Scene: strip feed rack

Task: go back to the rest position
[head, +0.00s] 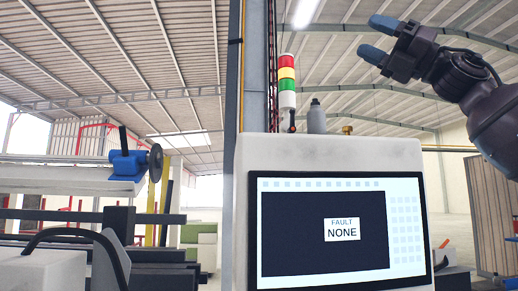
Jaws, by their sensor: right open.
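My right gripper (378,38) is raised at the upper right of the head view, above and to the right of the machine's screen. Its two blue-tipped fingers point left, are apart, and hold nothing. My right arm comes in from the right edge. My left gripper is not in the head view.
A pale cabinet (238,190) with a screen (305,255) reading "FAULT NONE" stands in front. A red, yellow and green signal tower (287,80) rises from it. Machinery with a blue unit (127,165) is at left. A brown panel (492,215) stands at right. Air around my right gripper looks clear.

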